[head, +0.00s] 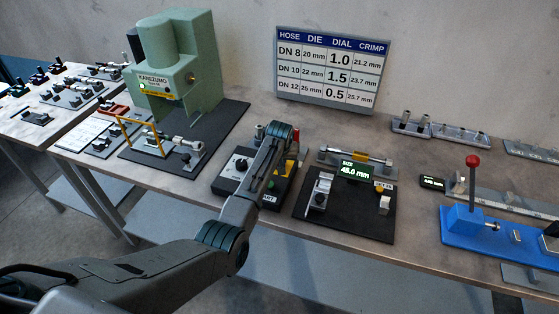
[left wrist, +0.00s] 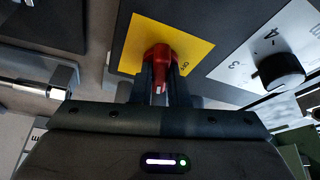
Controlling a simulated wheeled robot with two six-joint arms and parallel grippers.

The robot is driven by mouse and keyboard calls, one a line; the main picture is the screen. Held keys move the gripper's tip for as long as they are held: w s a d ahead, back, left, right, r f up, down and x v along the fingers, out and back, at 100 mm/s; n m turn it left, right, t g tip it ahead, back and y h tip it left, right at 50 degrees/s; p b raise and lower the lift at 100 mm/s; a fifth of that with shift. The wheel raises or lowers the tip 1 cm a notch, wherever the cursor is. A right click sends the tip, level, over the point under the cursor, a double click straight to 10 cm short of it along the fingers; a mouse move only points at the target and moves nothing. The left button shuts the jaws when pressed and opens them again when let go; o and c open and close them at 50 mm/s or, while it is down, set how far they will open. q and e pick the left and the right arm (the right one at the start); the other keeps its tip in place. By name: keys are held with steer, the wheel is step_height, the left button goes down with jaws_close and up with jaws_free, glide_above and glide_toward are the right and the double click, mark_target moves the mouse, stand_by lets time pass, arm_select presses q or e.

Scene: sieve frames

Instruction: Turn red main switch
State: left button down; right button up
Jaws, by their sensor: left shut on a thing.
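The red main switch (left wrist: 160,56) sits on a yellow plate (left wrist: 192,45) in the left wrist view. The fingers of my left gripper (left wrist: 158,84) are on either side of its red handle and shut on it. The plate's lettering is partly covered by a finger. In the head view a small red part (head: 296,134) shows just behind my left wrist. My left arm hides most of the switch there. My right gripper is in neither view.
A black dial (left wrist: 278,72) on a white numbered scale is close to the switch. The switch's control box (head: 234,172) stands between a green press (head: 180,60) and a black gauge board (head: 340,215). A blue fixture (head: 470,235) with a red-knobbed lever is at the right.

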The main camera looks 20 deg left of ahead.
arm_select(q)
steer(key=n+y+b, duration=0.1)
steer(key=n, duration=0.2)
steer(key=shift+w+d+n+g, duration=0.1)
steer(key=shift+n+g, duration=0.2)
steer(key=shift+n, duration=0.1)
steer(key=n+y+b, duration=0.1)
steer(key=n, duration=0.1)
steer(key=shift+f+n+g+b, duration=0.15)
steer(key=shift+n+g+b, duration=0.15)
steer(key=shift+g+b, duration=0.1)
steer(key=n+g+b, duration=0.1)
steer(key=n+b, duration=0.1)
steer(key=n+y+b, duration=0.1)
steer(key=n+b, duration=0.1)
steer(key=n, duration=0.1)
steer(key=shift+w+d+g+b, duration=0.1)
steer(key=shift+w+g+b, duration=0.05)
steer(key=shift+g+b, duration=0.2)
steer(key=shift+n+g+b, duration=0.55)
steer(key=shift+n+b, duration=0.75)
steer(key=shift+n, duration=0.2)
steer(key=shift+r, duration=0.2)
steer(key=c, duration=1.4)
jaws_free()
